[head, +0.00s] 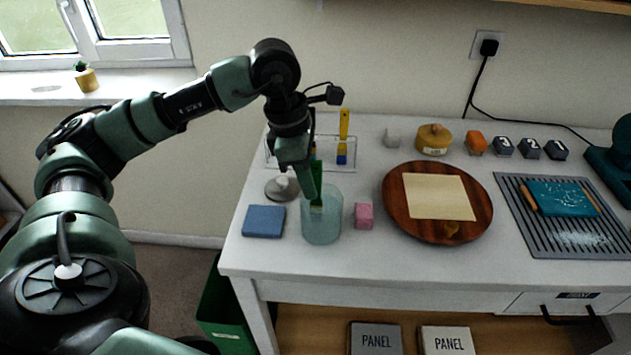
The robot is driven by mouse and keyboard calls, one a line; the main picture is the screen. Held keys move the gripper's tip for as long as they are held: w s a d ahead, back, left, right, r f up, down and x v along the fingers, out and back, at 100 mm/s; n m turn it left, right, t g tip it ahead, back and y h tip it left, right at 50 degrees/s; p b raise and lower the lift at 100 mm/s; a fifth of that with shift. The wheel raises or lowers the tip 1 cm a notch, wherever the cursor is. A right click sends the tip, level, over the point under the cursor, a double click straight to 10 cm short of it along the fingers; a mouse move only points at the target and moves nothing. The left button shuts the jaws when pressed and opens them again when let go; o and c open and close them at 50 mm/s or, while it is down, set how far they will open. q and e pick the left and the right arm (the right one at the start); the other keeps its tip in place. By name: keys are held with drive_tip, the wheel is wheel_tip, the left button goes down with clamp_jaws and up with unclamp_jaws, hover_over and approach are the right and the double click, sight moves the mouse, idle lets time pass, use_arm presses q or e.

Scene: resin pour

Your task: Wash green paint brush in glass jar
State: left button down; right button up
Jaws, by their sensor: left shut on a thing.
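The glass jar (322,228) stands on the white table near its left front part and looks pale blue and see-through. My left gripper (311,186) points down just above the jar's mouth. It is shut on the green paint brush (317,200), which hangs roughly upright with its lower end inside the jar. I cannot tell whether the bristles touch liquid. The upper part of the brush is partly hidden by the gripper. My right gripper is not in view.
A blue sponge (264,221) lies left of the jar and a pink block (364,216) right of it. Behind is a clear rack (367,153) with a yellow-handled brush (344,125). A round wooden board (395,213) and a grey ribbed mat (565,246) lie further right.

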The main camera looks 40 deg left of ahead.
use_arm(q)
drive_tip(key=shift+w+d, duration=0.25)
drive_tip(key=shift+d, duration=0.4)
drive_tip(key=shift+w+d, duration=0.2)
drive_tip(key=shift+d, duration=0.4)
drive_tip(key=shift+w+a+f, duration=0.1)
drive_tip(key=shift+w+a, duration=0.1)
drive_tip(key=shift+a, duration=0.75)
drive_tip(key=shift+s+d+b, duration=0.2)
drive_tip(key=shift+d+b, duration=0.15)
drive_tip(key=shift+d, duration=0.55)
drive_tip(key=shift+w+a+b, duration=0.2)
drive_tip(key=shift+a+b, duration=0.1)
drive_tip(key=shift+a, duration=0.65)
drive_tip(key=shift+b, duration=0.35)
drive_tip(key=d+p+v, duration=0.1)
drive_tip(key=p+v, duration=0.5)
drive_tip(key=v, duration=0.2)
drive_tip(key=shift+s+d+r, duration=0.3)
drive_tip(key=shift+d+r, duration=0.2)
drive_tip(key=shift+d, duration=0.05)
idle(1.5)
